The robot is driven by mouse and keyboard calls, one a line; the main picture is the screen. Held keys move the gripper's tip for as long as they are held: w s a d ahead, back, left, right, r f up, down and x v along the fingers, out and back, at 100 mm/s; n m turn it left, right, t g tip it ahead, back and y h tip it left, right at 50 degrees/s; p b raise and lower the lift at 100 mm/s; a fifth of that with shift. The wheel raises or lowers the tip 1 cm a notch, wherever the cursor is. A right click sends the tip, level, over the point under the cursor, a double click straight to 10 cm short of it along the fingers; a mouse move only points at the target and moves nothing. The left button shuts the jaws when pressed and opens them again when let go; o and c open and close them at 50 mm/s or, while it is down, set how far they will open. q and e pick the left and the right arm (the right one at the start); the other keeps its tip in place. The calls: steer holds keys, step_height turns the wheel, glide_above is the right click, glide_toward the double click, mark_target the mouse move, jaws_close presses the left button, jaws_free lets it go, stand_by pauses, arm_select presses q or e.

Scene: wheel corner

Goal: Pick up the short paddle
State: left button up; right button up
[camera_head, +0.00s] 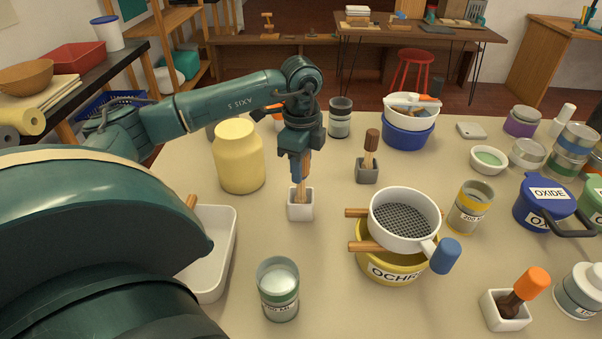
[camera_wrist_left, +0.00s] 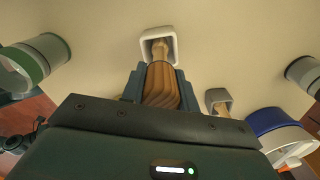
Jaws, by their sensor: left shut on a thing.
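My left gripper (camera_head: 300,178) reaches down from above over the middle-left of the table. It is shut on a wooden paddle (camera_head: 299,194) with a brown ribbed handle, which also shows between the fingers in the left wrist view (camera_wrist_left: 161,84). The paddle is upright and its lower end is inside a small white square holder (camera_head: 300,211). Its lower tip is hidden there. A second paddle (camera_head: 371,147) with a dark brown handle stands in a grey holder (camera_head: 367,174). A third, with an orange handle (camera_head: 532,282), leans in a white holder (camera_head: 502,317). My right gripper is not in view.
A yellow jar (camera_head: 239,160) stands left of the gripper, a grey-labelled can (camera_head: 340,122) behind it. A white sieve (camera_head: 402,242) rests on a yellow OCHRE pot (camera_head: 380,270). A glass jar (camera_head: 278,297) and a white tray (camera_head: 226,262) are in front. Blue tub (camera_head: 407,138) stands behind.

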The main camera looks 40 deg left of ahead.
arm_select(q)
step_height(320, 180, up, 10)
steer(key=shift+r, duration=0.1)
stand_by(0.4)
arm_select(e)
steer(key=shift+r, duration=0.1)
